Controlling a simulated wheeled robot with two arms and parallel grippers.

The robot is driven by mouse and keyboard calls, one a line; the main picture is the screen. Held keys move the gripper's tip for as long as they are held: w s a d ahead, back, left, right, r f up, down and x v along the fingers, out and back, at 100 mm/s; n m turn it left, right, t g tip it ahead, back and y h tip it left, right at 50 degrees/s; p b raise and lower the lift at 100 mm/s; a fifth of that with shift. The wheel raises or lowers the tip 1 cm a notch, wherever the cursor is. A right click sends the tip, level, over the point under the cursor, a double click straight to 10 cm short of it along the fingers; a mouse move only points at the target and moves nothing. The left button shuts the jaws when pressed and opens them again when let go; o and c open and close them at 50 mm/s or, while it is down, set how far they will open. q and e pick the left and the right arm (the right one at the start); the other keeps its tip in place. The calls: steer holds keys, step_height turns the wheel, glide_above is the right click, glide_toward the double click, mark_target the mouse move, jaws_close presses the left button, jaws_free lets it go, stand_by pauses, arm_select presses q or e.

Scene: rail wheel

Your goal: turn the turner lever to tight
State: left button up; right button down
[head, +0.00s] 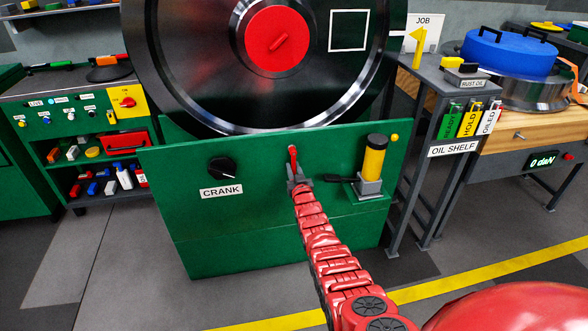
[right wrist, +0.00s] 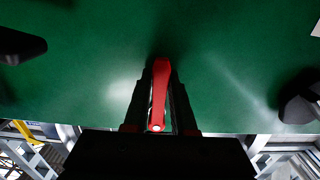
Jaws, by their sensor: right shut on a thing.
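The red turner lever (head: 293,158) is on the upper front of the green stand, below the big dark wheel (head: 190,60). It points roughly down from its pivot. My right gripper (head: 297,181) reaches it from below and is shut on its lower part. In the right wrist view the lever (right wrist: 160,90) lies between the two dark fingers of my right gripper (right wrist: 160,110). No readable tight mark shows near the lever. My left gripper is not in view.
A black crank knob (head: 222,168) is left of the lever on the green stand (head: 215,235). A yellow and black cylinder (head: 374,158) on a grey bracket is to the right. The oil shelf (head: 453,148) stands further right. A tool shelf (head: 85,130) is at the left.

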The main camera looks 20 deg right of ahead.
steer(key=shift+a, duration=0.15)
steer(key=c, duration=0.7)
jaws_free()
steer(key=shift+w, duration=0.15)
steer(key=shift+c, duration=0.2)
steer(key=shift+s+f, duration=0.1)
steer(key=shift+s, duration=0.1)
steer(key=shift+s+a+p, duration=0.1)
steer(key=shift+s+p, duration=0.45)
steer(key=shift+p, duration=0.05)
steer(key=p+v, duration=0.3)
steer(key=v, duration=1.3)
